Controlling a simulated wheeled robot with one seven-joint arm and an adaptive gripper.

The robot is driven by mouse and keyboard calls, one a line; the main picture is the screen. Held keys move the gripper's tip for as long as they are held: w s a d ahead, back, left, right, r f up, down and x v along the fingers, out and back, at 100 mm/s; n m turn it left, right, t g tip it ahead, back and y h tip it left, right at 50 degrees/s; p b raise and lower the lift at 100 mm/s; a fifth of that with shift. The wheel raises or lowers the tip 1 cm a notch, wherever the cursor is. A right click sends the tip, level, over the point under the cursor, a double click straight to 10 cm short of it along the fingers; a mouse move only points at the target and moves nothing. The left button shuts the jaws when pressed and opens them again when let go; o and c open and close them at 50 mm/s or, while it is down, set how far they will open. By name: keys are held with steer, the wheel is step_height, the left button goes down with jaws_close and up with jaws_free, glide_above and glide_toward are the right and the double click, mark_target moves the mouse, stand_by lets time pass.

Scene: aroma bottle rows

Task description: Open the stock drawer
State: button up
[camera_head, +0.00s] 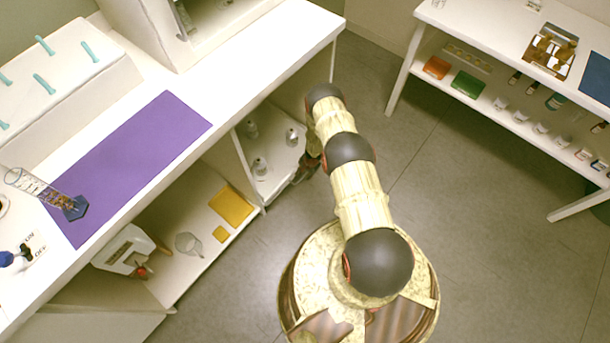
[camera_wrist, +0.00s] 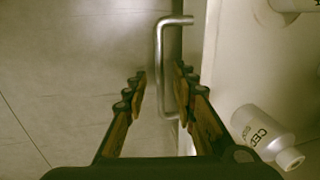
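The stock drawer (camera_head: 272,180) is a white compartment under the left counter, with several white bottles standing on it. I cannot tell how far out it is. Its metal bar handle (camera_wrist: 161,70) shows in the wrist view, standing off the white front edge (camera_wrist: 208,70). My gripper (camera_wrist: 160,88) is open, with one finger on each side of the handle bar. The right finger is in the space between bar and front; gaps show beside the bar. In the head view my gripper (camera_head: 308,168) is small and dark at the drawer's outer edge, its fingers unclear there.
A bottle marked "CED" (camera_wrist: 262,131) is right of my gripper. The counter with a purple mat (camera_head: 130,160) is above left; a yellow sheet (camera_head: 231,206) lies on the lower shelf. Grey floor (camera_head: 460,220) is clear toward the right-hand shelf table (camera_head: 480,30).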

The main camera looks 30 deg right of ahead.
steer(key=shift+c, duration=1)
jaws_close()
